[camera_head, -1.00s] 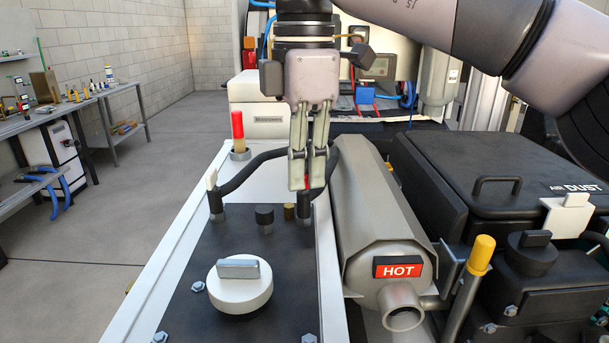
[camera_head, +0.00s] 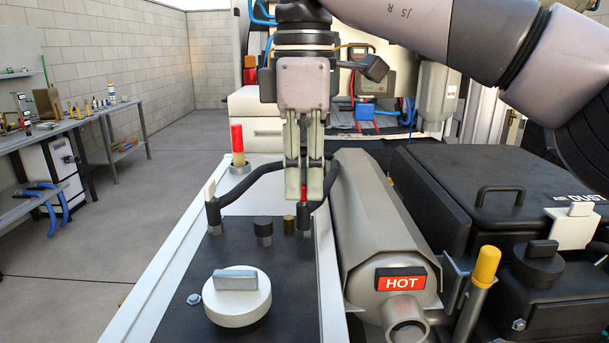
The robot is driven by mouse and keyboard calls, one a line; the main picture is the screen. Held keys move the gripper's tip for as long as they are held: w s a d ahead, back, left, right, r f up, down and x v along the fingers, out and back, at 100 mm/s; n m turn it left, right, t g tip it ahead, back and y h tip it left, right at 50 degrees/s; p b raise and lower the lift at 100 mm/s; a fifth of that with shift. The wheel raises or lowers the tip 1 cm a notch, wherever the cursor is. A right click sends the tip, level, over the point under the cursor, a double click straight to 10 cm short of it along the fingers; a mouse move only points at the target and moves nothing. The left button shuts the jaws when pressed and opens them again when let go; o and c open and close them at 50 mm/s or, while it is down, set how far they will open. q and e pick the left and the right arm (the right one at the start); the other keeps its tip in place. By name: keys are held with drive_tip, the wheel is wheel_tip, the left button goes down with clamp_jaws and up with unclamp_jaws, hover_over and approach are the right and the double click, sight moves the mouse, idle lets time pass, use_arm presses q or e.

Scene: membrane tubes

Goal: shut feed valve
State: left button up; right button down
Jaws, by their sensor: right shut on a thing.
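My right gripper (camera_head: 303,194) points down over the far end of the dark panel (camera_head: 275,275), its fingers close together. It is shut on a small red part beside the black hose (camera_head: 265,171); the fingers hide most of that part. I cannot tell for sure whether this is the feed valve's handle. A round white knob (camera_head: 238,312) with a grey bar handle (camera_head: 236,279) sits nearer on the panel, apart from the gripper; its bar lies roughly crosswise. My left gripper is not in view.
A grey metal canister (camera_head: 380,225) with a red HOT label (camera_head: 401,279) lies right of the panel. A yellow-capped post (camera_head: 486,266) and black dust box (camera_head: 500,185) stand further right. A red-topped post (camera_head: 238,145) stands left. The floor at left is open.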

sight(303, 186)
drive_tip(key=shift+r, duration=0.1)
drive_tip(key=c, duration=1.8)
unclamp_jaws()
drive_tip(key=shift+r, duration=3.7)
drive_tip(key=shift+f, duration=0.1)
